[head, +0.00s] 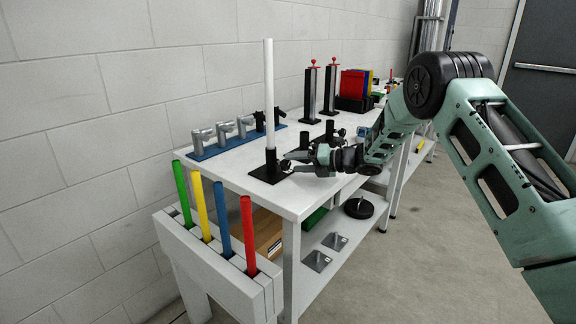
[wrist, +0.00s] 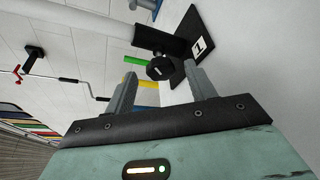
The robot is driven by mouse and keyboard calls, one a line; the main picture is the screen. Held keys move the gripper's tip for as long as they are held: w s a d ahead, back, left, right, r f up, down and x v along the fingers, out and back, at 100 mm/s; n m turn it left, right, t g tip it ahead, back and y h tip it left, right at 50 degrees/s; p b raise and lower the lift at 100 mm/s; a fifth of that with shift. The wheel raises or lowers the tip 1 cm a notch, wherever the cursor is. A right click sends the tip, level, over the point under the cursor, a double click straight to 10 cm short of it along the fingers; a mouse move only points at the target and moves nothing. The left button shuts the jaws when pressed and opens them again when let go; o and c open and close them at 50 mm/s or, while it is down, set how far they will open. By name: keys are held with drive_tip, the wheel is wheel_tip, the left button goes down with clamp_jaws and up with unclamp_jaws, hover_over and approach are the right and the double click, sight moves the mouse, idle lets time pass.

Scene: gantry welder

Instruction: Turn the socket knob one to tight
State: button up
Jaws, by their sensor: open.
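The black socket (head: 270,173) stands upright on its base plate at the near end of the white bench, with a white tube (head: 269,95) upright in it. In the wrist view the base plate (wrist: 185,62) carries a white label reading 1. The round black socket knob (wrist: 160,68) sticks out from the socket's side toward my gripper (wrist: 165,92). My gripper is open, its two grey fingers either side of the line to the knob, which appears just beyond the fingertips. In the head view my gripper (head: 294,164) is right beside the socket; contact cannot be told.
A blue rail (head: 220,146) with several grey clamps lies along the wall. A white rack (head: 215,262) holds coloured rods at the bench's near end. A lower shelf holds a black disc (head: 359,208).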

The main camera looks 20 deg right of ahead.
drive_tip(key=b+v, duration=0.1)
drive_tip(key=v, duration=1.2)
drive_tip(key=shift+s+f, duration=0.1)
drive_tip(key=shift+s, duration=0.05)
